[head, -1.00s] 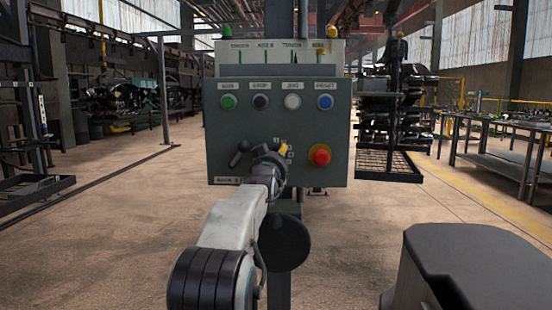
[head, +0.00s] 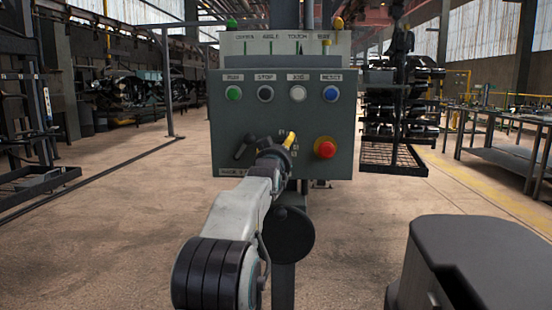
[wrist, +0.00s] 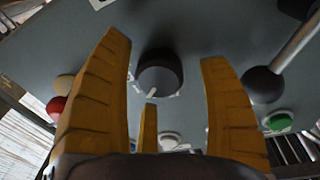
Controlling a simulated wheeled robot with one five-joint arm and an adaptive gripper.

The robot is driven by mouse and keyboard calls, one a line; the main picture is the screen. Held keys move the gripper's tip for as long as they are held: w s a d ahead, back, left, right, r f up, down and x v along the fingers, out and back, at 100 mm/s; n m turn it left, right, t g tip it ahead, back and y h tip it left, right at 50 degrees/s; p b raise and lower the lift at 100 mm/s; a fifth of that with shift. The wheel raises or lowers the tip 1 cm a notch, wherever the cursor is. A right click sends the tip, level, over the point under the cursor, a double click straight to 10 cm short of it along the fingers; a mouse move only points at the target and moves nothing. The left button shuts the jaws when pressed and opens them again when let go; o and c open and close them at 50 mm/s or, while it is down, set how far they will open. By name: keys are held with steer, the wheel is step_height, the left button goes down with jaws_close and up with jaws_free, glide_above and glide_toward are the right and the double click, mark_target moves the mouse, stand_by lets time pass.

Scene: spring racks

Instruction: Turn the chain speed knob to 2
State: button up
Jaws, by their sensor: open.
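The chain speed knob is a round black knob (wrist: 160,75) on the grey-green control panel (head: 225,110). In the wrist view it sits between the yellow fingers of my gripper (wrist: 164,50), which are spread open with visible gaps on both sides. White marks lie around the knob's lower edge; no numbers are readable there. In the head view my gripper (head: 290,140) is in front of the panel's lower middle and covers the knob.
A black lever (head: 243,147) is left of my gripper and a red mushroom button (head: 325,147) is right. Green (head: 234,93), black (head: 265,93), white (head: 297,93) and blue (head: 331,93) buttons form a row above. A wire rack (head: 395,158) hangs at the right.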

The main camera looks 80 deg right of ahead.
steer(key=a, duration=1.1)
steer(key=shift+w+a+f, duration=0.15)
steer(key=shift+a+f, duration=0.15)
steer(key=shift+o, duration=0.2)
steer(key=shift+w, duration=0.1)
steer(key=shift+c, duration=0.2)
